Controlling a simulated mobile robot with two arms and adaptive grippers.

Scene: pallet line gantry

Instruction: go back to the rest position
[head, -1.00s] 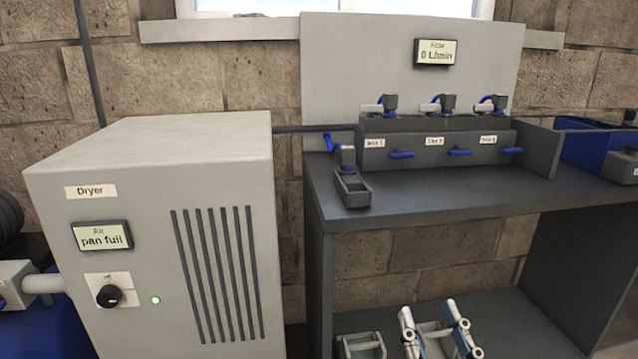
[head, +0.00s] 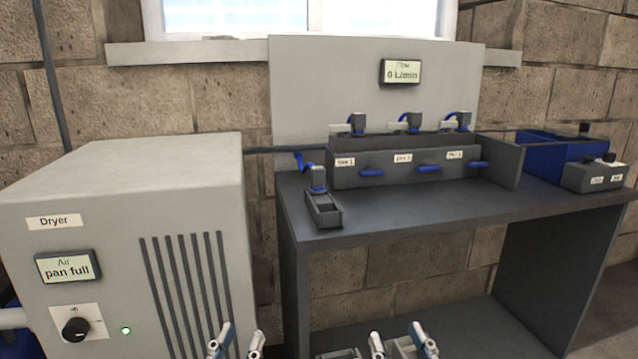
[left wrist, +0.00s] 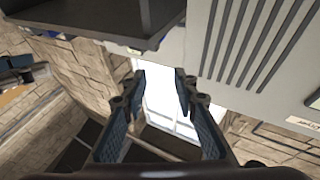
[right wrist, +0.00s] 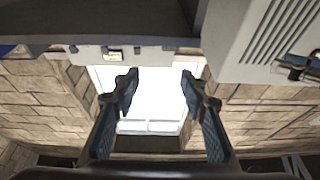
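My left gripper (head: 236,343) shows at the bottom edge of the head view, in front of the dryer's right side. Its two fingers stand apart, and the left wrist view (left wrist: 160,80) shows nothing between them. My right gripper (head: 401,344) is at the bottom edge too, right of the left one, in front of the bench's lower opening. Its fingers are also spread and empty in the right wrist view (right wrist: 158,80). Both grippers point upward and touch nothing that I can see.
The grey dryer (head: 120,180) stands at left, its display reading "pan full" and its green lamp lit. The dark bench (head: 420,212) carries a valve block (head: 400,163) with blue levers and a small open drain cup (head: 323,209). A blue unit (head: 555,155) is at right.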

